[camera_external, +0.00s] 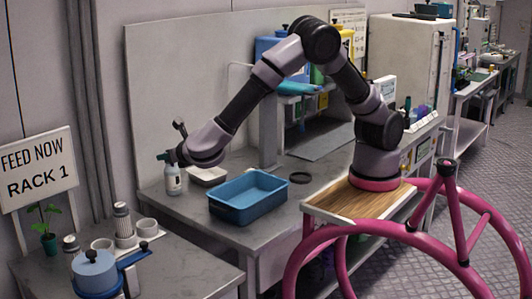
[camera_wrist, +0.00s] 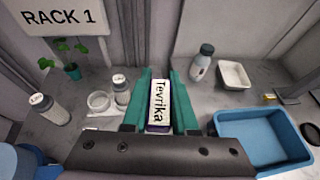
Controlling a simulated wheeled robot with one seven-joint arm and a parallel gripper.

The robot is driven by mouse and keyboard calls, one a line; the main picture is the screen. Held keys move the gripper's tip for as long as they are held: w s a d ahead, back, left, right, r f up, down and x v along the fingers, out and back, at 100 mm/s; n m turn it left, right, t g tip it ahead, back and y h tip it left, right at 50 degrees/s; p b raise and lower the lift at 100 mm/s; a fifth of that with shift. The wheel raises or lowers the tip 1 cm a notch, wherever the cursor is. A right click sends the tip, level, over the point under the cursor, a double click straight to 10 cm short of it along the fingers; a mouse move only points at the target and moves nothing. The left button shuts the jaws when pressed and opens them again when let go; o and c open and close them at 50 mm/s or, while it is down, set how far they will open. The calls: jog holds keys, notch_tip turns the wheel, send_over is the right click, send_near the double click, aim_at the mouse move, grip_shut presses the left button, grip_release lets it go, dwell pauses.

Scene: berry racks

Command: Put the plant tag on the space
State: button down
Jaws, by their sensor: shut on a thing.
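My gripper (camera_wrist: 158,85) has teal fingers, shut on the plant tag (camera_wrist: 159,102), a small block with a white face reading "Tevrika" and a dark purple edge. In the external view my gripper (camera_external: 172,156) is at the far left end of the arm, above the grey bench near a white bottle; the tag cannot be made out there. The gripper is up in the air, with the bench behind and below it. A small potted plant (camera_wrist: 72,70) stands to its left, also seen in the external view (camera_external: 48,240). No marked space can be told for sure.
A sign reading "RACK 1" (camera_external: 38,168) stands behind the plant. A white bottle (camera_wrist: 201,64), white dish (camera_wrist: 234,75) and blue tub (camera_wrist: 265,120) are to the right.

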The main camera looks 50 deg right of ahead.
aim_at(173, 259)
jog(key=shift+n+y, duration=0.8)
jog(key=shift+y, duration=0.1)
jog(key=a+f, duration=0.1)
jog(key=f, duration=0.9)
jog(key=s+a+f, duration=0.1)
jog(key=f, duration=1)
jog(key=a+f, duration=0.1)
jog(key=f, duration=1)
jog(key=shift+s, duration=0.15)
jog(key=shift+f, duration=0.1)
jog(key=c, duration=0.7)
grip_release()
jog(key=v, duration=1.2)
